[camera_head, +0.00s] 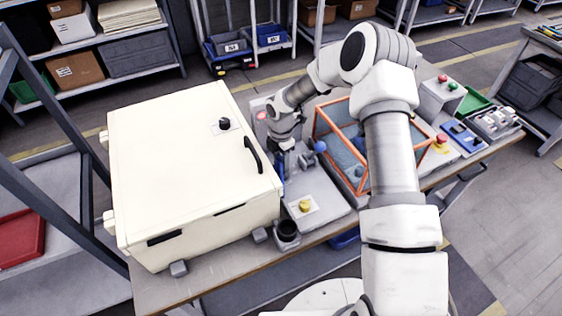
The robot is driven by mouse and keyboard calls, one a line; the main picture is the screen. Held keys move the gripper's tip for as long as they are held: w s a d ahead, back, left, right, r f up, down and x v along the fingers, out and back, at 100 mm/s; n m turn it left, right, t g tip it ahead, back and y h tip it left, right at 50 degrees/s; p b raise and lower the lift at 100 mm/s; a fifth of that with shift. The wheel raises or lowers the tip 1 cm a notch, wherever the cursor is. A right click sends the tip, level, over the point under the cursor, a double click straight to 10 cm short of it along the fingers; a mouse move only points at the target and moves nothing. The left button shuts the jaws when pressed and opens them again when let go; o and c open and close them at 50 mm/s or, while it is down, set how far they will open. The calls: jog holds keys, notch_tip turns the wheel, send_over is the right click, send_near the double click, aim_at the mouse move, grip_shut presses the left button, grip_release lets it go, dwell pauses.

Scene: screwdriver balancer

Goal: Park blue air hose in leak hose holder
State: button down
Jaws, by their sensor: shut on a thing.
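My gripper (286,148) is at the end of my arm, just right of the cream cabinet's black handle, above a grey plate. It is small here, and its fingers are partly hidden. A narrow blue piece (280,165), which looks like part of the blue air hose, shows at the gripper's fingers, and the gripper is shut on it. The hose's further run is hidden by the cabinet and my gripper. I cannot clearly make out the leak hose holder. A black round cup (287,231) stands at the bench's front edge, apart from my gripper.
The big cream cabinet (180,165) stands close on the left. An orange-framed clear box (342,140) stands close on the right, with a blue ball (320,146) near it. A yellow button (304,206) sits on the grey plate. Switch boxes (495,121) stand at the far right.

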jog(key=shift+c, duration=2.1)
grip_release()
notch_tip(320, 180, up, 17)
jog(key=b, duration=0.1)
jog(key=shift+r, duration=0.2)
jog(key=s+d+r+m+t+h, duration=0.1)
jog(key=s+d+r+m, duration=0.2)
jog(key=s+r+m, duration=0.4)
jog(key=s+d+r+m+t+h, duration=0.1)
jog(key=s+d+r+m, duration=0.4)
jog(key=r, duration=0.4)
jog(key=s+d+r+m+t+y, duration=0.1)
jog(key=s+m, duration=0.5)
jog(key=s, duration=0.3)
jog(key=s+d+r+m+t+y, duration=0.1)
jog(key=s+d+r+m+t, duration=0.1)
jog(key=s+m, duration=0.4)
jog(key=s, duration=0.3)
jog(key=shift+s+m+t, duration=0.15)
jog(key=shift+m+t, duration=0.15)
jog(key=shift+m, duration=0.1)
